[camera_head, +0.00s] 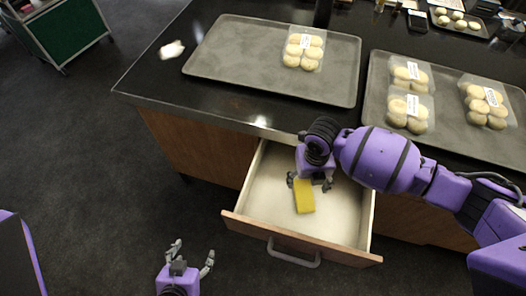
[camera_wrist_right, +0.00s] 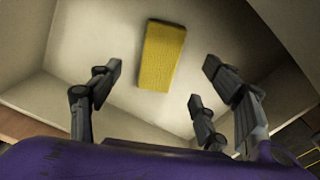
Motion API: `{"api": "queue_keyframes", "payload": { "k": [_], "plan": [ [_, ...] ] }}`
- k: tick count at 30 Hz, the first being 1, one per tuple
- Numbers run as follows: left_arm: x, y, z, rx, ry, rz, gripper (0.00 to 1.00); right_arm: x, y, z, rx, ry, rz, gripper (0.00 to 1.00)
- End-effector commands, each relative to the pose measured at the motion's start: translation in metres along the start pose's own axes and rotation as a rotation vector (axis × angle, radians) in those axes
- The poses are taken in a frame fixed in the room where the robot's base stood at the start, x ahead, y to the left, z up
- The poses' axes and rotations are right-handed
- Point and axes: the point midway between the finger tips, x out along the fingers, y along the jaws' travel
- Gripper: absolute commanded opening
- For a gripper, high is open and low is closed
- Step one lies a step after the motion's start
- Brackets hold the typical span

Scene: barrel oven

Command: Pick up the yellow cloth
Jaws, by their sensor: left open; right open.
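The yellow cloth (camera_head: 304,196) is a small flat rectangle lying in the open drawer (camera_head: 262,205). It also shows in the right wrist view (camera_wrist_right: 161,56), ahead of the spread fingers and apart from them. My right gripper (camera_head: 308,183) is open and empty inside or just above the drawer, at the far end of the cloth. It shows in the right wrist view (camera_wrist_right: 165,95) with its fingers wide apart. My left gripper (camera_head: 190,252) is open and empty, low over the dark floor, left of the drawer.
The drawer's front with its handle (camera_head: 293,255) sticks out from the wooden cabinet (camera_head: 195,145). On the black counter (camera_head: 150,85) above are a left tray (camera_head: 235,60) and a right tray (camera_head: 450,140) with packs of buns. A white scrap (camera_head: 172,49) lies near the counter's left end.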

Motion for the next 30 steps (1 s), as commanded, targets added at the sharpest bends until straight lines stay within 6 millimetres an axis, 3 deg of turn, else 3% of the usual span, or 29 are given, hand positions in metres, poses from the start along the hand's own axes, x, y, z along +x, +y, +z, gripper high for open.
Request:
{"api": "queue_keyframes", "payload": {
  "k": [18, 27, 30],
  "plan": [
    [0.000, 0.001, 0.001, 0.000, -0.002, 0.001, 0.66, 0.074, 0.001, -0.007, 0.002, 0.004, 0.000, 0.70],
    [0.000, 0.001, 0.001, 0.000, -0.002, 0.001, 0.66, 0.079, 0.001, -0.006, 0.000, 0.002, 0.000, 0.70],
    [0.000, 0.001, 0.001, 0.000, -0.002, 0.001, 0.66, 0.078, 0.001, -0.006, 0.001, 0.002, 0.000, 0.57]
  ]
}}
